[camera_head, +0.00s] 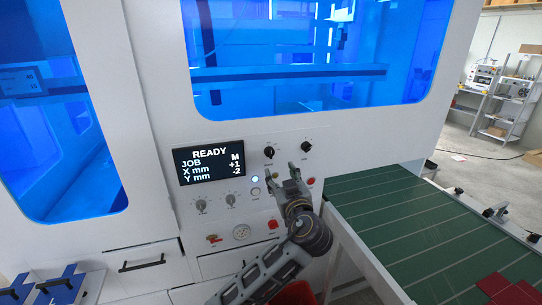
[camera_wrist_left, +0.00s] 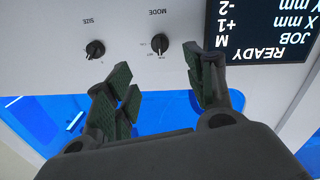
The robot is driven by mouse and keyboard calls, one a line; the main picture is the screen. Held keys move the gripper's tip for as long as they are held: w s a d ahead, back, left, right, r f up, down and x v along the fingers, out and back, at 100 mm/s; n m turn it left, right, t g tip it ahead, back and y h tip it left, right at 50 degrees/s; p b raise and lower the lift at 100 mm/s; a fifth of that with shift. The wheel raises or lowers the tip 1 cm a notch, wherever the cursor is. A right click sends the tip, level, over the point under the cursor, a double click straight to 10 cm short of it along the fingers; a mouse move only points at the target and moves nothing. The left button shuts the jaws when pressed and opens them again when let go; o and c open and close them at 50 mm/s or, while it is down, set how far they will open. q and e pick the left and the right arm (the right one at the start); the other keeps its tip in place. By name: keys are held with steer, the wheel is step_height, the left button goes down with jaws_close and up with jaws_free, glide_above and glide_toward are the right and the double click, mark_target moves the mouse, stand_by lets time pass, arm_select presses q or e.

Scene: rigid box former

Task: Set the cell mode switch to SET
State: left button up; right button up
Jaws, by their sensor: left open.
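The MODE switch is a black rotary knob (camera_head: 269,152) on the white panel, just right of the display. In the left wrist view, upside down, the MODE knob (camera_wrist_left: 160,43) lies roughly in line with the gap between my fingertips; its small position labels are too blurred to read surely. My left gripper (camera_head: 281,175) is open and empty, below and slightly right of the MODE knob. Its dark fingers (camera_wrist_left: 158,72) show apart in the left wrist view, with no visible contact on the knob. My right gripper is not in view.
A similar SIZE knob (camera_head: 306,146) sits right of MODE. The display (camera_head: 209,165) reads READY, JOB M, X mm +1, Y mm -2. Below are a lit white button (camera_head: 255,179), two grey dials and red controls (camera_head: 273,224). A green conveyor (camera_head: 420,220) extends at right.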

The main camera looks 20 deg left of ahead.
mark_target(271, 155)
arm_select(q)
steer(key=p+x, duration=0.3)
steer(key=x, duration=0.8)
steer(key=shift+w+a+r+p, duration=0.1)
steer(key=shift+r+p, duration=0.1)
steer(key=shift+p, duration=0.2)
steer(key=shift+p+x, duration=0.3)
steer(key=shift+x, duration=0.85)
steer(key=shift+f, duration=0.15)
steer(key=c, duration=1)
